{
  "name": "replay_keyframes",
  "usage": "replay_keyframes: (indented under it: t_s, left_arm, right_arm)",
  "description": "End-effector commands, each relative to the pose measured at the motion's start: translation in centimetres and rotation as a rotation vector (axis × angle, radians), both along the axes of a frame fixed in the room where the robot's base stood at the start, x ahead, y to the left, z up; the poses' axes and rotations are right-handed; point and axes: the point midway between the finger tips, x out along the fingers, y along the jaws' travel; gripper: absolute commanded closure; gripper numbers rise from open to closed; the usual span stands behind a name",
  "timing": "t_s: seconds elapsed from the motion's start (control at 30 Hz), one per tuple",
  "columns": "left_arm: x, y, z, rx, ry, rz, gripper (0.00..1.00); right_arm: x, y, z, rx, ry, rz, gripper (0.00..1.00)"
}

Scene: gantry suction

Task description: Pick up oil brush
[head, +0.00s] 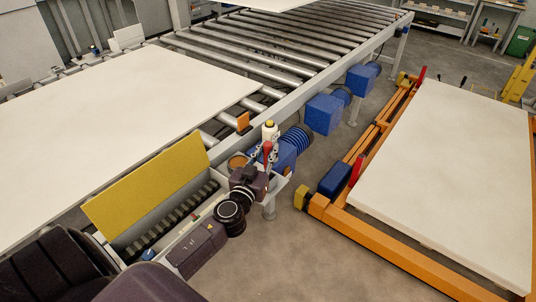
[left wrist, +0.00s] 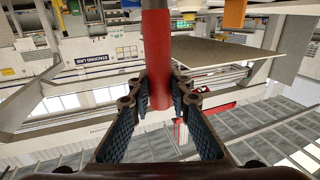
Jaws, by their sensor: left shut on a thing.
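The oil brush shows as a red handle (head: 267,149) in the head view, standing roughly upright. In the left wrist view the thick red handle (left wrist: 156,50) runs down from the top edge between my fingers. My left gripper (head: 265,158) is shut on this handle, and its fingers also show in the left wrist view (left wrist: 160,95). The brush's bristles cannot be made out in either view. My right gripper is not in view.
A white bottle (head: 270,131) with a yellow top stands just behind the gripper. An orange-brown round container (head: 237,161) and an orange block (head: 243,121) are to its left. A yellow panel (head: 150,185) is open beside the roller conveyor (head: 290,52). A blue motor (head: 323,113) stands right.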

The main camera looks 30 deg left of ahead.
Motion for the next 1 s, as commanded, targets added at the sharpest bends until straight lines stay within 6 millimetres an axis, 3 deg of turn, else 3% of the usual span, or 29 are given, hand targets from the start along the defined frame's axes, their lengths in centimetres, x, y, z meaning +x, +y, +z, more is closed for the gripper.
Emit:
replay_keyframes:
  t_s: [0.03, 0.2, 0.53, 0.7, 1.0]
  left_arm:
    - [0.0, 0.0, 1.7, 0.001, -0.004, -0.002, 1.00]
    - [0.0, 0.0, 5.5, 0.003, -0.002, -0.003, 1.00]
    - [0.0, -0.1, 13.3, 0.003, -0.003, -0.003, 1.00]
    - [0.0, 0.0, 15.3, 0.000, -0.002, -0.001, 1.00]
    - [0.0, 0.0, 16.1, 0.001, 0.000, -0.002, 1.00]
  right_arm:
    - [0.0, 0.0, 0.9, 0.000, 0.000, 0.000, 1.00]
    - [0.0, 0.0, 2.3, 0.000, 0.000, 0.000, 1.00]
    - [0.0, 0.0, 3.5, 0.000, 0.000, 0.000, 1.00]
    - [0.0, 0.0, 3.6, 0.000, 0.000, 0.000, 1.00]
    - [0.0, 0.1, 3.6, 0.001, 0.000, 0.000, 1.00]
